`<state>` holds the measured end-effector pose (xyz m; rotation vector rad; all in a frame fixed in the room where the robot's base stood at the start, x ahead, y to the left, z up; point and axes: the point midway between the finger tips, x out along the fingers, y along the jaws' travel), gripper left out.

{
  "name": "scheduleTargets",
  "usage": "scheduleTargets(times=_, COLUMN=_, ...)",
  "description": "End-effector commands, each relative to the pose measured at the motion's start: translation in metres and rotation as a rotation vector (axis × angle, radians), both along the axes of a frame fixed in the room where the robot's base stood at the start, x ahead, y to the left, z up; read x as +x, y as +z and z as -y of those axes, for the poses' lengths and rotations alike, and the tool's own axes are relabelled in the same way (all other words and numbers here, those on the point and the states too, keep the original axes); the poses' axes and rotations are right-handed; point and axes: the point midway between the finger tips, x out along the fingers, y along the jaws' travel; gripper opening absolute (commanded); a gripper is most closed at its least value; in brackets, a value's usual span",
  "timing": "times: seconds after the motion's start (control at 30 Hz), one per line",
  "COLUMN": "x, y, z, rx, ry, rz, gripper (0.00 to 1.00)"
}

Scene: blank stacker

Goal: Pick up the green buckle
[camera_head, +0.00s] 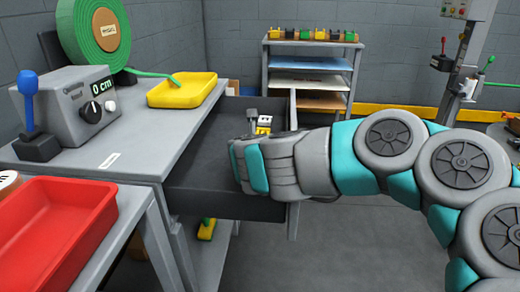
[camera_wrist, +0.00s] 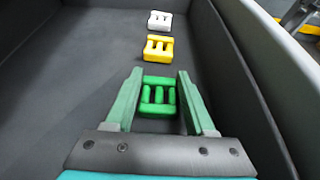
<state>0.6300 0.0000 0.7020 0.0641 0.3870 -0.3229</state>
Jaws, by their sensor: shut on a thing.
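The green buckle (camera_wrist: 158,96) lies between the two green fingers of my gripper (camera_wrist: 158,92) in the wrist view, and the gripper is shut on it. The buckle has several green bars. It is low in the dark grey drawer (camera_wrist: 60,85); I cannot tell whether it still touches the drawer floor. In the head view my gripper (camera_head: 245,165) reaches into the drawer (camera_head: 215,165) and hides the green buckle.
In the drawer, a yellow buckle (camera_wrist: 158,48) and a white buckle (camera_wrist: 160,20) lie in line beyond the green one. The drawer's wall (camera_wrist: 245,70) stands close on the right. A grey bench with a yellow tray (camera_head: 183,92) is left of the drawer; a red tray (camera_head: 55,225) is nearer.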

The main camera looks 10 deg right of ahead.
Motion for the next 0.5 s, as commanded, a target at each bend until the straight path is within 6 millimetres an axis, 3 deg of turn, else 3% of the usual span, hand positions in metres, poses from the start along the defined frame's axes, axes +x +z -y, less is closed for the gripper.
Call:
scheduleTargets(times=0.03, x=-0.0005, y=-0.0035, z=-0.001, rx=0.001, ry=0.001, rz=-0.006, gripper=0.26)
scheduleTargets(times=0.27, x=-0.0006, y=-0.0039, z=-0.0012, rx=0.002, ry=0.001, rz=-0.007, gripper=0.01)
scheduleTargets(times=0.5, x=-0.0007, y=-0.0032, z=-0.0013, rx=0.002, ry=0.001, rz=-0.008, gripper=0.01)
